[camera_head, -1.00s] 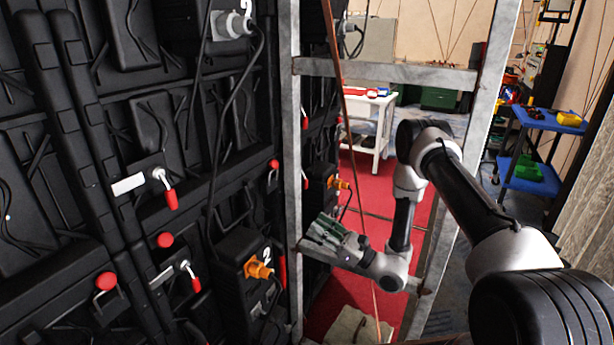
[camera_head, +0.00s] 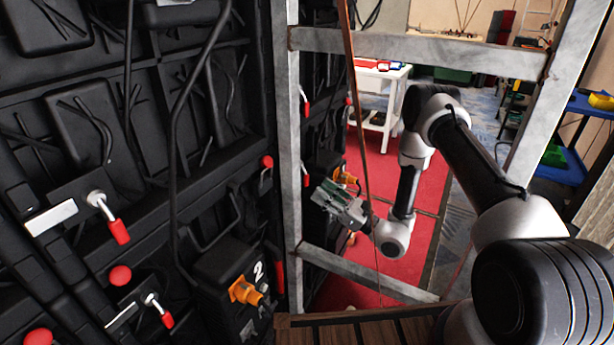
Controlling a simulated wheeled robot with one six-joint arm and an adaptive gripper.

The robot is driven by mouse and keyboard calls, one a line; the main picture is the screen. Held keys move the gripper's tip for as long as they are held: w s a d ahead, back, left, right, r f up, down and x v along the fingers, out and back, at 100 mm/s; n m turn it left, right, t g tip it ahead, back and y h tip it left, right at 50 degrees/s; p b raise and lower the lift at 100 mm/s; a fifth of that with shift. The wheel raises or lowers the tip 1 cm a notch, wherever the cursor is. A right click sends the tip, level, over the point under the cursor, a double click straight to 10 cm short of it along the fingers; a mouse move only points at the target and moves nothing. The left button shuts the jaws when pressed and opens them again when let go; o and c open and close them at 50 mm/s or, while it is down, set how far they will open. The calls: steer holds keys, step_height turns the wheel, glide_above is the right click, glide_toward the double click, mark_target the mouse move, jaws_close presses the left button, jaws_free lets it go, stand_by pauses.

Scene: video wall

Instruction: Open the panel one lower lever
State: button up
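The black video wall panels (camera_head: 75,110) fill the left side. A silver lever with a red handle (camera_head: 116,230) is mounted there, and a second, lower one (camera_head: 164,318) sits below it, near the bottom edge. I cannot tell from the picture which belongs to panel one; a "2" shows on a black box (camera_head: 228,262) with an orange connector (camera_head: 245,291). My gripper (camera_head: 326,197) is right of these levers and well apart from them, seen beyond the metal upright. It appears empty; whether its fingers are open or shut is unclear.
A grey metal frame (camera_head: 285,150) stands between the near panels and my gripper, with crossbars above and below. A wooden slatted surface (camera_head: 375,331) is at the bottom. A white table (camera_head: 380,100) and a blue cart (camera_head: 590,105) stand behind, with red carpet (camera_head: 390,185) between.

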mark_target(308, 181)
steer(key=x, duration=0.7)
steer(key=shift+a, duration=0.1)
jaws_close()
